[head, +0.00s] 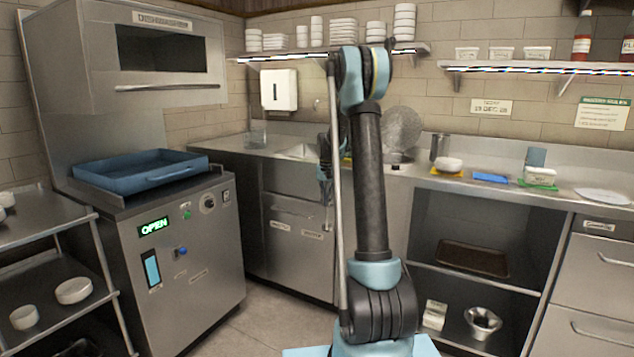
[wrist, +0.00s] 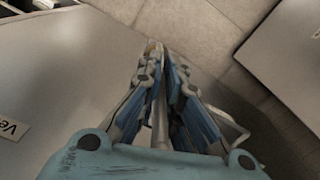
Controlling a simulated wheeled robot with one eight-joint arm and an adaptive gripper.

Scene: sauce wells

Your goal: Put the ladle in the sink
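My gripper (head: 325,185) hangs in front of the back-left counter, partly hidden behind my own arm. In the wrist view my gripper (wrist: 160,50) has its fingers close together around a thin pale rod, which looks like the handle of the ladle (wrist: 158,115). A thin grey piece of the ladle (head: 328,217) shows below the fingers in the head view; its bowl cannot be made out. The sink (head: 300,150) seems to be the pale recess in the counter behind and left of the gripper; my arm hides part of that area.
A dishwasher with a blue tray (head: 140,172) stands at left, beside a shelf cart (head: 40,235). The right counter holds a white bowl (head: 448,164), a blue item (head: 490,178) and a plate (head: 603,197). A round mesh-like disc (head: 400,130) leans at the back.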

